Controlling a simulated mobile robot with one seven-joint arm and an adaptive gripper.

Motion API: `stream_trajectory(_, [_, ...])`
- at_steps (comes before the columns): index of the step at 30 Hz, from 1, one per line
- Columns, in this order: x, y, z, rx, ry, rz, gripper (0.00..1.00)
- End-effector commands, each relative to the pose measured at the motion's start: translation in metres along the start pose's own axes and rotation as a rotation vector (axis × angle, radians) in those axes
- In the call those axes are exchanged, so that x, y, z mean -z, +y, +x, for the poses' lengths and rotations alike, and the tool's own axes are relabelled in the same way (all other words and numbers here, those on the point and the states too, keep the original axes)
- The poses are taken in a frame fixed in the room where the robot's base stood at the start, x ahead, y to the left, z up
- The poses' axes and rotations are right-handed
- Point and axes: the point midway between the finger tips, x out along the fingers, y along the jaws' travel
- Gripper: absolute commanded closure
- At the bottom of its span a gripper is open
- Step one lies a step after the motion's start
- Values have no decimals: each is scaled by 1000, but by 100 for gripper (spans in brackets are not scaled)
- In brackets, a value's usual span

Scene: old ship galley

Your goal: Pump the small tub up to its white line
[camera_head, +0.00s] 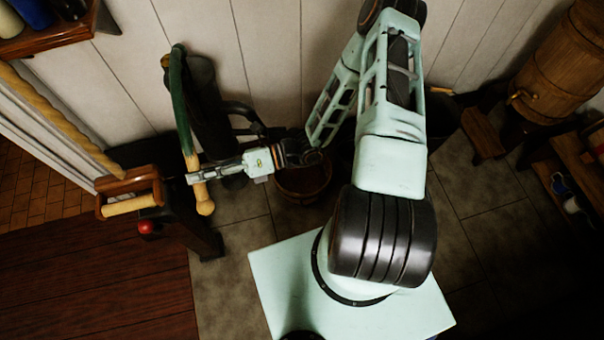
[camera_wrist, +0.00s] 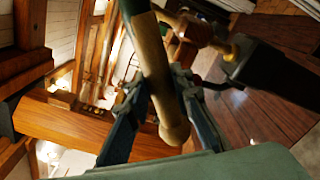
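The dark pump (camera_head: 205,105) stands against the wall. Its curved lever is green above and ends in a pale wooden handle (camera_head: 204,201) that hangs low at the front. My gripper (camera_head: 195,178) is at this handle. In the wrist view the wooden handle (camera_wrist: 153,70) runs between the two fingers (camera_wrist: 158,92), which close in on it from both sides. The small brown tub (camera_head: 303,190) is on the floor below my arm, right of the handle. My forearm and wrist partly cover it. Its water level and white line cannot be made out.
A wooden block with a roller (camera_head: 130,190) and a red knob (camera_head: 146,227) stand just left of the handle. A wooden barrel with a tap (camera_head: 555,70) is at the far right. Tiled floor (camera_head: 235,245) is bare in front of the pump.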

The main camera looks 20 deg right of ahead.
Motion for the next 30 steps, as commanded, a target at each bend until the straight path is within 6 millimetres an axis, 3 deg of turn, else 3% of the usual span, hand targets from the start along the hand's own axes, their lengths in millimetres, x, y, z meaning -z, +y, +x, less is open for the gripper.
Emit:
stream_trajectory(1, [-2,1,0,-3,-5,0,74])
stream_trajectory(8, [-2,2,0,-4,-4,0,49])
stream_trajectory(17, [-2,2,-2,-4,-4,0,49])
stream_trajectory(30, [-1,1,-52,-3,-4,-1,49])
